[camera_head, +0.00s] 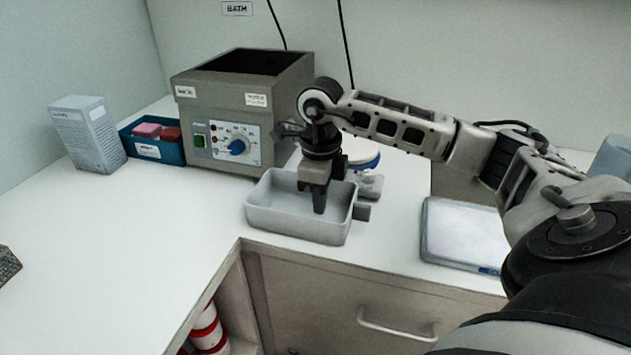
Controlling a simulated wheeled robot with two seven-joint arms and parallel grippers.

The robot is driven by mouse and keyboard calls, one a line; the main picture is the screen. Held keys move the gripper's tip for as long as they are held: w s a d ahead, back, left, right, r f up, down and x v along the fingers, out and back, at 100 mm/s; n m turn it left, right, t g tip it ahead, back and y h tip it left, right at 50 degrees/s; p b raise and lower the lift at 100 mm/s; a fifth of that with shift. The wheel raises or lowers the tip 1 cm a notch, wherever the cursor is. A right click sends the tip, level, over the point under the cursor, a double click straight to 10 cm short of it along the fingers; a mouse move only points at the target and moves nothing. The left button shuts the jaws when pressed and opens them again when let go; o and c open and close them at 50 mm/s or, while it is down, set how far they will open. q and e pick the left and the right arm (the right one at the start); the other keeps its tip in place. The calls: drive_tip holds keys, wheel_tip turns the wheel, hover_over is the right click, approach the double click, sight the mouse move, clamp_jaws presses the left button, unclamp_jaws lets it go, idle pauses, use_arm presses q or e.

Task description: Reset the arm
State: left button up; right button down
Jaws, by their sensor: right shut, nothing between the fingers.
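My right arm reaches in from the right side of the head view. Its gripper (319,203) points down over a white rectangular tray (296,227) on the counter. The fingers are together with nothing between them, and their tips are at or inside the tray's opening. I cannot tell whether they touch the tray. My left gripper is not in view.
A grey bath unit (236,103) with a blue knob stands behind the tray. A teal bin (166,151) and a pale box (90,134) stand left. A flat white-topped device (464,233) lies right.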

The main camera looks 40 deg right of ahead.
wheel_tip(320, 180, up, 9)
drive_tip(key=shift+s+d, duration=0.15)
drive_tip(key=shift+s, duration=0.15)
drive_tip(key=shift+f, duration=0.15)
